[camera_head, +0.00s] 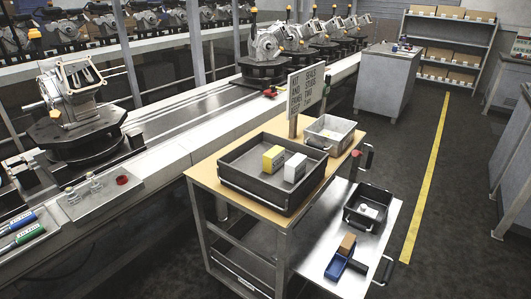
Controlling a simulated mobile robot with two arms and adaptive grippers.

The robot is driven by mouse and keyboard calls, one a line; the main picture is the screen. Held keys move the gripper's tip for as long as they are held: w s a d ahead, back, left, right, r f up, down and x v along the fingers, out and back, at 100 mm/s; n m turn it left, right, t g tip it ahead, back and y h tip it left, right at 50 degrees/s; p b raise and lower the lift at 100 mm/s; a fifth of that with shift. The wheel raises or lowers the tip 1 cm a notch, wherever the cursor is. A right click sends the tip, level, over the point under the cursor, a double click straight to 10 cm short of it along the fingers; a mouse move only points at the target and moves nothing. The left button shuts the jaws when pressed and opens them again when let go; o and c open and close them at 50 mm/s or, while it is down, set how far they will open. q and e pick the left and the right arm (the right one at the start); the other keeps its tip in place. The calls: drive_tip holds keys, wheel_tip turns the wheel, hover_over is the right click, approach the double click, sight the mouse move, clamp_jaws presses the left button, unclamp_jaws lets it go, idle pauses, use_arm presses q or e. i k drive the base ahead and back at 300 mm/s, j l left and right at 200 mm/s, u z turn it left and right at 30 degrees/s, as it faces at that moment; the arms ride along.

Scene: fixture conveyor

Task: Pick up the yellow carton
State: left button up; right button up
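The yellow carton (272,157) stands in a dark grey tray (253,193) on the wooden top of a cart. A white carton (295,167) stands close beside it on its right, in the same tray. The yellow carton has a pale or white face toward the right; I cannot tell whether the two cartons touch. Neither of my grippers is in the view.
A grey bin (328,134) and a sign (308,88) stand behind the tray on the cart (203,182). A conveyor (195,117) with machine castings runs along the left. Floor on the right is free.

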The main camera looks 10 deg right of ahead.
sight(273, 159)
drive_tip(key=i+l+u, duration=0.45)
drive_tip(key=l, duration=0.25)
drive_tip(key=i+l+u, duration=0.25)
drive_tip(key=i+l, duration=0.05)
drive_tip(key=l, duration=0.1)
